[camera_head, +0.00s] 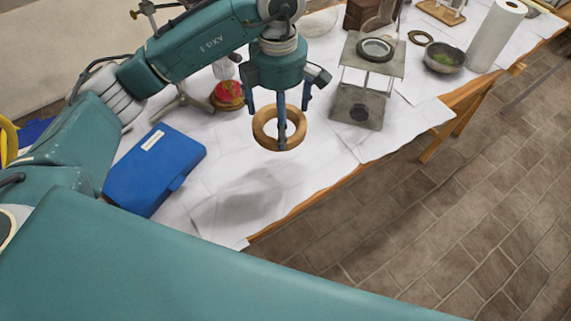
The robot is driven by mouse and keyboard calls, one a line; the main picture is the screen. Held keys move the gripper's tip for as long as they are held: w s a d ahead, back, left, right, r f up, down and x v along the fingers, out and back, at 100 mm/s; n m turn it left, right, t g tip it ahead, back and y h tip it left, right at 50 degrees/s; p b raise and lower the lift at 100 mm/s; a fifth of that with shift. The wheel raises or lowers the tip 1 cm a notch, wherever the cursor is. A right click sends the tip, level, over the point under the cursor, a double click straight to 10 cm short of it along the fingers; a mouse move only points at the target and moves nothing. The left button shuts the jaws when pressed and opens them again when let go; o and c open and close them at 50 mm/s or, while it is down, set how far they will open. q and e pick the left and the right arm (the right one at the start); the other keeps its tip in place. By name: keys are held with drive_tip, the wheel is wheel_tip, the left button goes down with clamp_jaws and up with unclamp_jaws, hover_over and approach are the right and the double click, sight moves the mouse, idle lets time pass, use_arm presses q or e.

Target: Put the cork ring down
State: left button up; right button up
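The cork ring (270,142) is a thick brown ring with an open middle. It hangs in the air above the white-covered table (290,182), with a soft shadow on the cover below and to its left. My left gripper (281,118) points down from above and is shut on the ring. One finger shows against the ring's opening; the exact contact is too small to tell. My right gripper is not in view.
A blue case (155,168) lies left of the ring. A red object on a round base (228,95) stands behind it. A grey stand (358,100) is to the right, with a bowl (444,58) and paper roll (496,38) beyond. White cover below the ring is clear.

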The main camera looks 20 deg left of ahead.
use_arm(q)
drive_tip(key=f+n+p, duration=0.1)
drive_tip(key=f, duration=0.3)
drive_tip(key=w+f+n+p, duration=0.1)
drive_tip(key=f, duration=0.3)
drive_tip(key=f+n+p, duration=0.1)
drive_tip(key=f, duration=0.3)
drive_tip(key=shift+w+d, duration=0.3)
drive_tip(key=shift+w, duration=0.05)
wheel_tip(320, 180, down, 5)
drive_tip(key=shift+f+p, duration=0.1)
drive_tip(key=shift+p, duration=0.25)
drive_tip(key=o, duration=0.7)
drive_tip(key=shift+f, duration=0.15)
drive_tip(key=shift+c, duration=0.2)
drive_tip(key=shift+o, duration=0.4)
